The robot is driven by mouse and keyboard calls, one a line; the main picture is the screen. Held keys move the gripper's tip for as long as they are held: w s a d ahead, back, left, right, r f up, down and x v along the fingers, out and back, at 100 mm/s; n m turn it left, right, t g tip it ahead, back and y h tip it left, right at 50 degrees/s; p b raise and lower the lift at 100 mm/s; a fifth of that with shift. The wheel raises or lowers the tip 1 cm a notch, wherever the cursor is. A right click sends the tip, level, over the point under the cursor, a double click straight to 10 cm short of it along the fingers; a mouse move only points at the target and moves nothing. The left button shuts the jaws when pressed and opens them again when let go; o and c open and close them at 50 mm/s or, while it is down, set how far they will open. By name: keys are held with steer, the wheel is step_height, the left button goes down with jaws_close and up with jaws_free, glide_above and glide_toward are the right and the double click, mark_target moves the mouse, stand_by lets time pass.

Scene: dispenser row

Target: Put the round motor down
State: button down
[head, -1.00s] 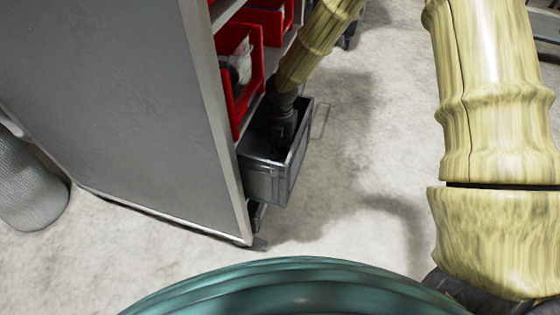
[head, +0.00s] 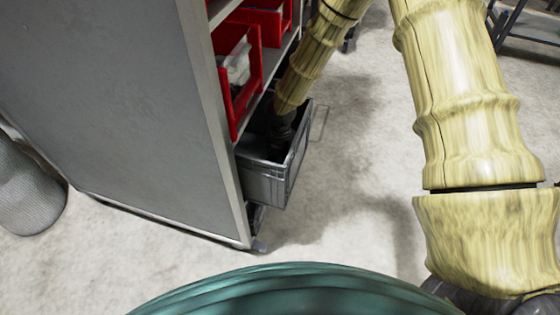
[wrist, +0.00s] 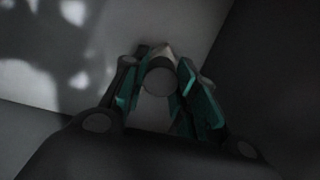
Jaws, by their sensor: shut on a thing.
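The round motor (wrist: 160,80) shows in the wrist view as a dark grey round end between my gripper's two teal-padded fingers. My gripper (wrist: 158,92) is shut on it. In the head view my gripper (head: 280,135) reaches down into a grey bin (head: 264,185) that juts from the bottom of the shelf unit. The bin's near wall hides the fingertips and the motor there. The wrist view is dim, and I cannot tell whether the motor touches the bin's floor.
Red bins (head: 242,80) sit on the shelves just above the grey bin. The shelf unit's grey side panel (head: 120,100) stands to the left. Pale floor (head: 350,210) is open to the right. A dark metal frame (head: 525,40) stands at the far right.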

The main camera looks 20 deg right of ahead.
mark_target(280, 160)
steer(key=shift+f, duration=0.1)
steer(key=c, duration=1.1)
jaws_free()
step_height(280, 160, up, 12)
steer(key=shift+r+p, duration=0.15)
steer(key=shift+p, duration=0.95)
